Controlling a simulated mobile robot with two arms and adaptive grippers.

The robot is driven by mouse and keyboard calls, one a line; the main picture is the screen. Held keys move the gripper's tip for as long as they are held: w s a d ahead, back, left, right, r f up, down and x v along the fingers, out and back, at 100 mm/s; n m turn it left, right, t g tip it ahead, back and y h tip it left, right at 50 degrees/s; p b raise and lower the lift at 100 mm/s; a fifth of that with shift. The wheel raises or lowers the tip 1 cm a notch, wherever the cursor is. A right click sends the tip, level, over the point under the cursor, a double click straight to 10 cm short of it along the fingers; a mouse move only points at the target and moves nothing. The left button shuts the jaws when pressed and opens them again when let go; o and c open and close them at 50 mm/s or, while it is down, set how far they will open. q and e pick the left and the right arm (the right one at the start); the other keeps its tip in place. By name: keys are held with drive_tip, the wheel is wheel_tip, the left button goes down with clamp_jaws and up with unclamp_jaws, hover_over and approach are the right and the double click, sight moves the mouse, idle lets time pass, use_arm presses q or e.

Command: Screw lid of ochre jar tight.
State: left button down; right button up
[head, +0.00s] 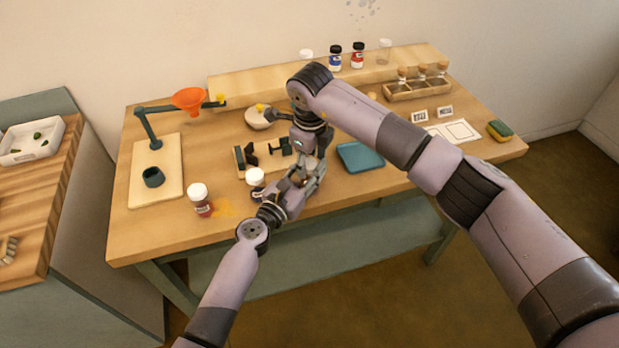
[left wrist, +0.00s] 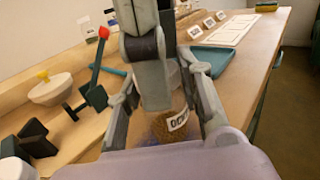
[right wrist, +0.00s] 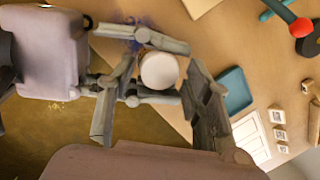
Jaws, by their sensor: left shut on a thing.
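The ochre jar (left wrist: 172,126), with ochre contents and a partly hidden "OCH" label, stands between the fingers of my left gripper (left wrist: 163,108), which is shut on it. Its round white lid (right wrist: 158,71) shows from above in the right wrist view. My right gripper (right wrist: 162,68) is open, its fingers on either side of the lid with visible gaps. In the left wrist view a right-gripper finger hides the jar's top. In the head view both grippers meet near the table's front edge, my right gripper (head: 312,178) above my left (head: 296,190), and they hide the jar.
A white-lidded jar with red contents (head: 199,200) stands by an orange patch (head: 222,208). Another white-lidded jar (head: 256,178) stands close left of the grippers. A dark holder (head: 250,156), a bowl (head: 258,118) and a teal tray (head: 360,157) are nearby. The table's front right is clear.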

drive_tip(key=shift+s+a, duration=0.1)
drive_tip(key=c, duration=0.8)
drive_tip(key=o, duration=1.3)
drive_tip(key=r, duration=0.4)
drive_tip(key=s+r, duration=0.1)
drive_tip(key=r, duration=0.3)
drive_tip(key=s+r, duration=0.1)
drive_tip(key=r, duration=0.2)
drive_tip(key=shift+r, duration=0.4)
use_arm(q)
drive_tip(key=c, duration=1)
unclamp_jaws()
drive_tip(key=shift+c, duration=0.2)
drive_tip(key=shift+a, duration=0.1)
